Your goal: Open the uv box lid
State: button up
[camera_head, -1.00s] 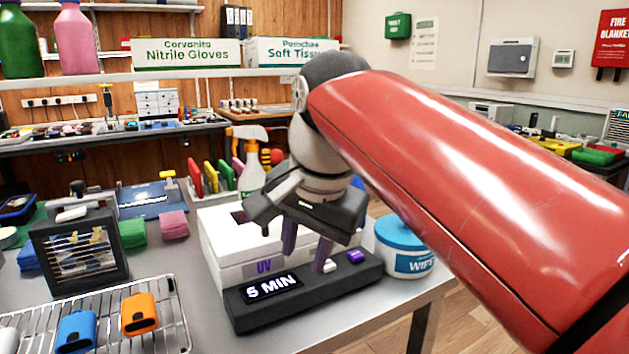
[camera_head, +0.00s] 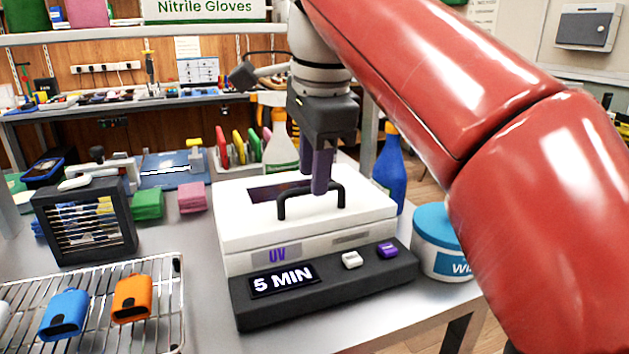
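The UV box (camera_head: 240,262) is white, with a purple "UV" label on its front, and stands on the table. Its white lid (camera_head: 375,207) lies closed on top, with a dark window (camera_head: 262,192) and a black arched handle (camera_head: 282,206). My gripper (camera_head: 320,190) points down over the lid, with its purple fingers at the handle's top bar. The near finger hides part of the bar. The fingers overlap in this view, so I cannot tell whether they grip the bar or stand around it.
A dark control base (camera_head: 330,308) reading "5 MIN" has white and purple buttons in front. A wipes tub (camera_head: 436,262) and a blue bottle (camera_head: 389,180) stand to the right, a spray bottle (camera_head: 281,150) behind.

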jog(key=shift+w+f, duration=0.1)
jog(key=shift+f, duration=0.55)
grip_shut()
